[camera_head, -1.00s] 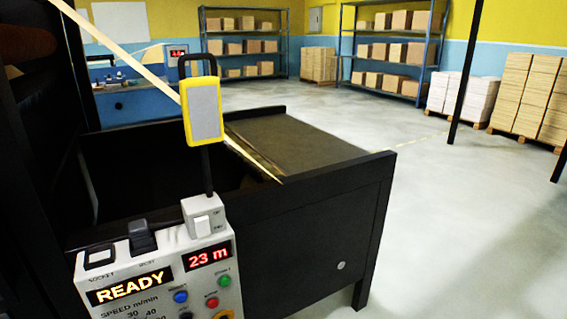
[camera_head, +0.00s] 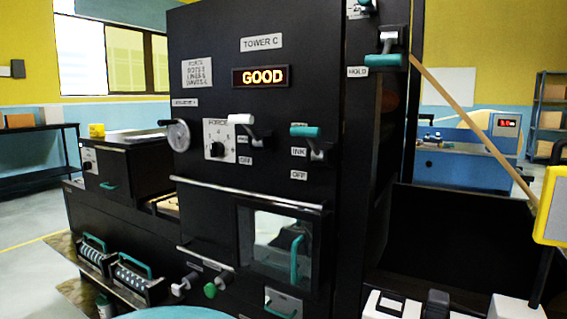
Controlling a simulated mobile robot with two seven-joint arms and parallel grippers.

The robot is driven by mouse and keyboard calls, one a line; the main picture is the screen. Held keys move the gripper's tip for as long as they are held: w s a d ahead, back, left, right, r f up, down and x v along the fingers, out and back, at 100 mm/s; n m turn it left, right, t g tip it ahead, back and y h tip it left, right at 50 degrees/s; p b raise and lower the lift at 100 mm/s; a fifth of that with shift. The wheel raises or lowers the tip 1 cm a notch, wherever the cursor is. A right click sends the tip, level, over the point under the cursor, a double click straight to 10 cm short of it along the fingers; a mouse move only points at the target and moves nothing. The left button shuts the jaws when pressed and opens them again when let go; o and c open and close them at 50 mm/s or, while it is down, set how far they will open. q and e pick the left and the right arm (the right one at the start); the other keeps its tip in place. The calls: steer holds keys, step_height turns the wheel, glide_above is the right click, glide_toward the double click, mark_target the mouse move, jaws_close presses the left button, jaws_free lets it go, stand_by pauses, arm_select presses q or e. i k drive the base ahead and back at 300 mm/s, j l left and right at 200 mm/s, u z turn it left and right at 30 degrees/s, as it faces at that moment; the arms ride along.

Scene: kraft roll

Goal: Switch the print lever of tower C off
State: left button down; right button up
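The dark press tower marked TOWER C (camera_head: 262,42) fills the middle of the head view. Its lit display (camera_head: 261,77) reads GOOD. A lever with a pale grey handle (camera_head: 241,118) sits below the display, its handle raised above two small labels; the lower label (camera_head: 246,161) seems to read OFF. Right of it is a lever with a teal handle (camera_head: 305,131), also raised, above labels reading INK and OFF. The print label is too small to read with certainty. Neither of my grippers is in view.
A handwheel (camera_head: 178,136) and a dial (camera_head: 217,149) are left of the levers. Another teal lever (camera_head: 385,61) is at upper right, by a HOLD label. A rail (camera_head: 250,194) crosses below. A yellow-framed panel (camera_head: 552,205) stands at the right edge.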

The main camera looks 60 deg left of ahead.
mark_target(245, 120)
steer(key=u, duration=2.35)
